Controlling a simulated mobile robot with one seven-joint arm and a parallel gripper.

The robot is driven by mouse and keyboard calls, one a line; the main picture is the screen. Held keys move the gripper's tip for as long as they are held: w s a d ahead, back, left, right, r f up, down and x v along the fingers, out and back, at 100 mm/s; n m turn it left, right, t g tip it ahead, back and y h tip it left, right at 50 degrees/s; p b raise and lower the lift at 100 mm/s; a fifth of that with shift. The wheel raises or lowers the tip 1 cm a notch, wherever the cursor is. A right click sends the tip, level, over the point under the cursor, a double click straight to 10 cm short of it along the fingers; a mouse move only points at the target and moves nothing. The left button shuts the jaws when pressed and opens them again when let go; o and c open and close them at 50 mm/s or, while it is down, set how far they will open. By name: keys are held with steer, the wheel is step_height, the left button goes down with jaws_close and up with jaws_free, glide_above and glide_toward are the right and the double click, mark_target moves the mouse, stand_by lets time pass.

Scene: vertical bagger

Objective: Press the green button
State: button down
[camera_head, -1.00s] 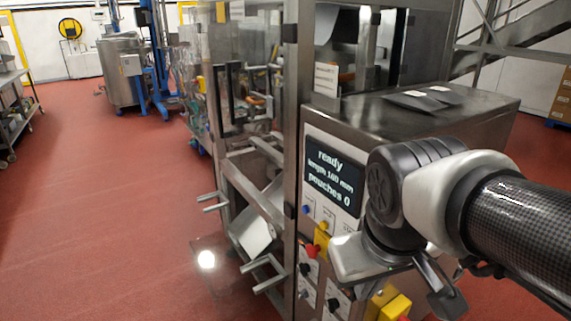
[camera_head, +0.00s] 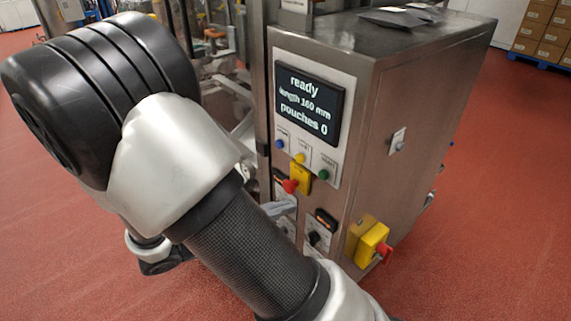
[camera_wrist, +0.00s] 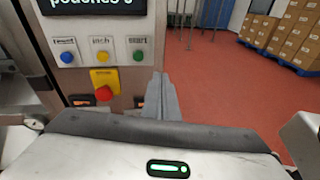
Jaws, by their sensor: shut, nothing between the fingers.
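The green button (camera_head: 324,175) is a small round button at the right end of a row under the display on the steel cabinet. It also shows in the wrist view (camera_wrist: 138,55), labelled "start". My gripper (camera_wrist: 161,76) is shut and empty. In the wrist view its fingertips appear just below and to the right of the green button; the gap in depth is hard to tell. In the head view my arm hides most of the gripper, and its grey fingers (camera_head: 284,206) show below the button row.
A blue button (camera_wrist: 67,57) and a yellow button (camera_wrist: 102,56) sit left of the green one. A red knob on a yellow plate (camera_head: 297,181) juts out below them. A yellow box with a red switch (camera_head: 371,244) sticks out lower right. Open red floor lies to the right.

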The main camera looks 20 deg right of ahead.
mark_target(322, 176)
steer(key=w+a+n+t, duration=0.1)
steer(key=w+a+f+n+t, duration=0.1)
steer(key=shift+w+a+f+n+t+h, duration=0.1)
steer(key=shift+w+a+n+t+h, duration=0.15)
steer(key=shift+a+n+t+h, duration=0.15)
steer(key=shift+d, duration=0.1)
steer(key=x, duration=1.3)
steer(key=shift+w+d+f+b, duration=0.1)
steer(key=shift+d+b, duration=0.25)
steer(key=shift+d, duration=0.05)
